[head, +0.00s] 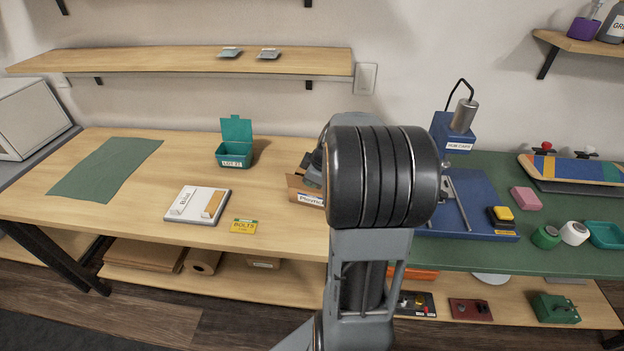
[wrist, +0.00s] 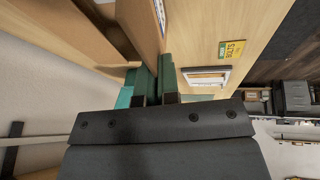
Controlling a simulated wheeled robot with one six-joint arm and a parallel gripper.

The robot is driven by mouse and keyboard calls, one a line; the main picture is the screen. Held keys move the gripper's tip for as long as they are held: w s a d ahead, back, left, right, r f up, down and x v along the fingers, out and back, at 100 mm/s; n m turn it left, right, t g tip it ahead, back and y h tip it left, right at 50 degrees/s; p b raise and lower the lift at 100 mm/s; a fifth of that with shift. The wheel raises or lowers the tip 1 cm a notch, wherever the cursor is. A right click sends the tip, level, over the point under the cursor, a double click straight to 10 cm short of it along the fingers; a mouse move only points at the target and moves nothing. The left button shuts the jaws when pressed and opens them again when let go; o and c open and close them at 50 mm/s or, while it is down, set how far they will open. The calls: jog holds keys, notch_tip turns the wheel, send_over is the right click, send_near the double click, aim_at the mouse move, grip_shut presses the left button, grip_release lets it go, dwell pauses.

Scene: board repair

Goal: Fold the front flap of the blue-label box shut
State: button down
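The cardboard box (head: 296,191) with the blue-lettered white label (head: 311,198) stands on the wooden bench, left of my arm. My arm covers its right part in the head view. In the wrist view a cardboard panel (wrist: 139,22) carries the label (wrist: 160,14) at its edge, and another brown panel (wrist: 62,30) lies to its left. I cannot tell surely which panel is the front flap. My gripper (wrist: 157,77) appears shut and empty, its green-faced fingers together close by the labelled panel. In the head view it is mostly hidden behind my wrist; contact cannot be told.
A green mat (head: 105,169) lies farther left. A blue press (head: 470,205) stands right of my arm. The bench between mat and bin is clear.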

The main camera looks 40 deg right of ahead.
jog(key=shift+w, duration=0.1)
jog(key=shift+w+d+f+m+g+y+p, duration=0.4)
jog(key=shift+d+g+y+p, duration=0.5)
jog(key=shift+y+p, duration=0.6)
jog(key=shift+w+d+f+m+g+y+p, duration=0.25)
jog(key=shift+w+d+m+g+y+p, duration=0.25)
jog(key=shift+g+y+p, duration=0.95)
jog(key=shift+w+d+f+m+g+y+p, duration=0.3)
jog(key=shift+w+d+g+y+p, duration=0.45)
jog(key=shift+y, duration=1.2)
jog(key=shift+s, duration=0.2)
jog(key=c, duration=1.3)
grip_release()
jog(key=shift+c, duration=0.2)
jog(key=shift+d, duration=0.1)
